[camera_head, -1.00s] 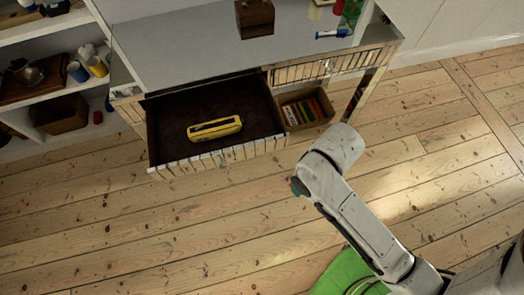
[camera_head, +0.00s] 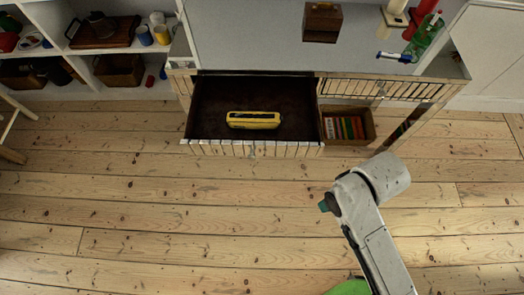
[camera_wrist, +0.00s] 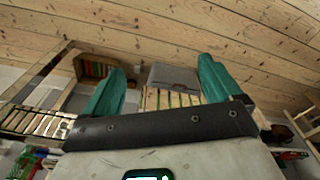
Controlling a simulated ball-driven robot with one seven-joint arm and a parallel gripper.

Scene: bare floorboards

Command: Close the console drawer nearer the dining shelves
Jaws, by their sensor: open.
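The console (camera_head: 262,40) has a grey top and a striped front. Its left drawer (camera_head: 195,125), on the side of the white shelves (camera_head: 85,62), is pulled out and shows a dark inside with a yellow object (camera_head: 253,120) in it. The right drawer (camera_head: 372,89) looks closed. In the head view my arm is to the right and in front of the open drawer; the fingers are barely seen there. In the wrist view my gripper (camera_wrist: 160,88) has two teal fingers spread apart with nothing between them, and a striped drawer front (camera_wrist: 172,98) shows beyond them.
A wooden box (camera_head: 346,127) with colourful books stands under the console's right side. A small wooden box (camera_head: 322,20), a green bottle (camera_head: 425,35) and a blue-white item (camera_head: 394,57) are on the console. Wooden legs (camera_head: 12,130) stand at far left. The floorboards (camera_head: 180,225) in front are clear.

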